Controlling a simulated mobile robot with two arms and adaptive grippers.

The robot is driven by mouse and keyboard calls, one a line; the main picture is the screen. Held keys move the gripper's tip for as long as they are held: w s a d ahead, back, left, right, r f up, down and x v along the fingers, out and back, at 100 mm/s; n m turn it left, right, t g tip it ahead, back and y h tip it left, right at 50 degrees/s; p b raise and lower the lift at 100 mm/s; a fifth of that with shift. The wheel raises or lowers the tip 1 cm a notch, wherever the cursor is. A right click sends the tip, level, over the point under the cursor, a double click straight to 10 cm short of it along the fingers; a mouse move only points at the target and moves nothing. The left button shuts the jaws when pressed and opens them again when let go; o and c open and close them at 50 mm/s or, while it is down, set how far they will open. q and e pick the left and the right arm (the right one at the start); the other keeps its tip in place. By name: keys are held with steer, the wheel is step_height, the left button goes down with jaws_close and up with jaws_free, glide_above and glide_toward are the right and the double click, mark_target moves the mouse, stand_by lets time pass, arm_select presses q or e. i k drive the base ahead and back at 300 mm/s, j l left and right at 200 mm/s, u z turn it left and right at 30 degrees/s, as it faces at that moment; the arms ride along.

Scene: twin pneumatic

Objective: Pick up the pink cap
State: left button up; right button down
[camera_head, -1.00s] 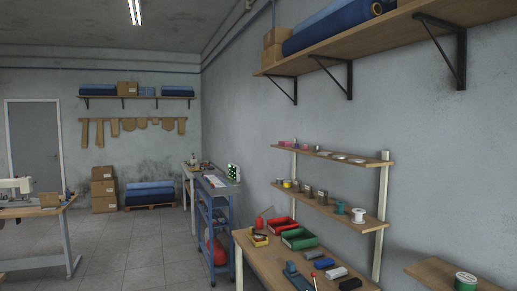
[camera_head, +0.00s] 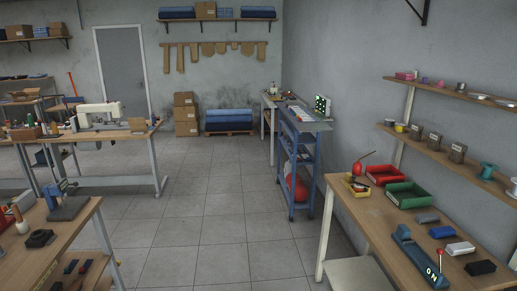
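No object is clear enough to be named the pink cap with certainty. A small pink item (camera_head: 405,75) sits at the left end of the upper wall shelf at the right, and a small purple-pink round item (camera_head: 425,80) stands just right of it. Both are too small to tell what they are. Neither of my grippers shows in the head view.
A workbench (camera_head: 352,222) below the shelves holds a red bin (camera_head: 384,176), a green bin (camera_head: 408,195) and a blue tool (camera_head: 414,252). A blue cart (camera_head: 292,213) stands behind it. Another bench (camera_head: 30,262) is at the left. Tiled floor (camera_head: 205,222) between is clear.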

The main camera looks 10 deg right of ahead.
mark_target(441, 83)
steer(key=i, duration=2.4)
steer(key=i+z, duration=0.2)
steer(key=z, duration=0.2)
steer(key=i+j+z, duration=0.1)
steer(key=i+z, duration=0.25)
steer(key=i+j+z, duration=0.1)
steer(key=z, duration=0.3)
steer(key=i+j+z, duration=0.15)
steer(key=z, duration=0.2)
steer(key=j, duration=0.1)
